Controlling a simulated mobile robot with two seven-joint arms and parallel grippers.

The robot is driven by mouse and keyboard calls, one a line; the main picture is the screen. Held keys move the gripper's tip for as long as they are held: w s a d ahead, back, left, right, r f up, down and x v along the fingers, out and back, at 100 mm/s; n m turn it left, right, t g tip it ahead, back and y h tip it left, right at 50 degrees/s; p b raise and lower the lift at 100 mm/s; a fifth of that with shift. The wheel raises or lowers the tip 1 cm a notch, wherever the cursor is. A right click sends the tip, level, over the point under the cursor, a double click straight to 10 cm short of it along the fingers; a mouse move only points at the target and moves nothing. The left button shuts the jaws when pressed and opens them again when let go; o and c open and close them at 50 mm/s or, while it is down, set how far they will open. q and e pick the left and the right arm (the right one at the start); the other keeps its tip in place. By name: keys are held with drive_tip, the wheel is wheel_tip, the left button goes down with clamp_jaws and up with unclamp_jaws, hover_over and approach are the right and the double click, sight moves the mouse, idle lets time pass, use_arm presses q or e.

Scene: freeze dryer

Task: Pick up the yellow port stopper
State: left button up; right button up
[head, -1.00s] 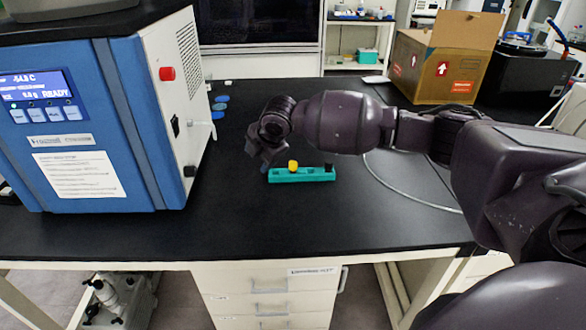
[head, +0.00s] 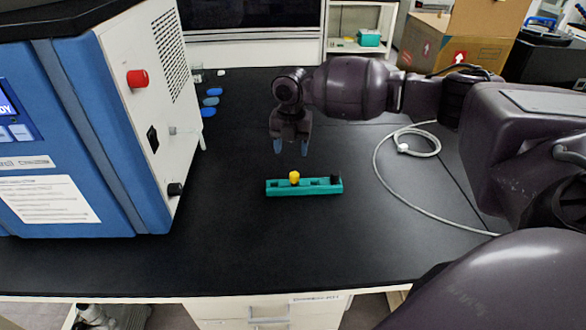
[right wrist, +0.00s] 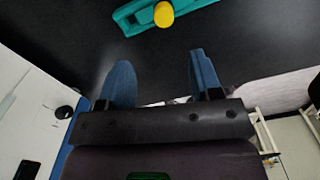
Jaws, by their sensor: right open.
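The yellow port stopper (head: 295,177) sits in the left part of a teal rack (head: 324,189) on the black bench. It also shows in the right wrist view (right wrist: 163,14), near the top edge on the teal rack (right wrist: 130,13). My right gripper (head: 292,147) is open and empty, with its blue fingertips pointing down. In the head view it shows just beyond and above the stopper, apart from it. In the right wrist view its two blue fingers (right wrist: 163,72) are spread with nothing between them. My left gripper is not in view.
A dark stopper (head: 336,178) sits at the rack's right end. The blue and white freeze dryer (head: 85,130) stands at the left. Blue discs (head: 210,101) lie beside it. A pale hose (head: 378,172) curls on the bench at the right. The bench in front of the rack is clear.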

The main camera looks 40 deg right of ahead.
sight(294, 174)
wheel_tip(294, 174, down, 5)
drive_tip(key=shift+f+b, duration=0.15)
drive_tip(key=shift+b, duration=0.2)
drive_tip(key=shift+d+f+b, duration=0.15)
drive_tip(key=shift+d+f, duration=0.1)
drive_tip(key=shift+f, duration=1.1)
drive_tip(key=shift+d+f+b, duration=0.15)
drive_tip(key=shift+d+f, duration=0.05)
drive_tip(key=shift+f, duration=1.1)
clamp_jaws()
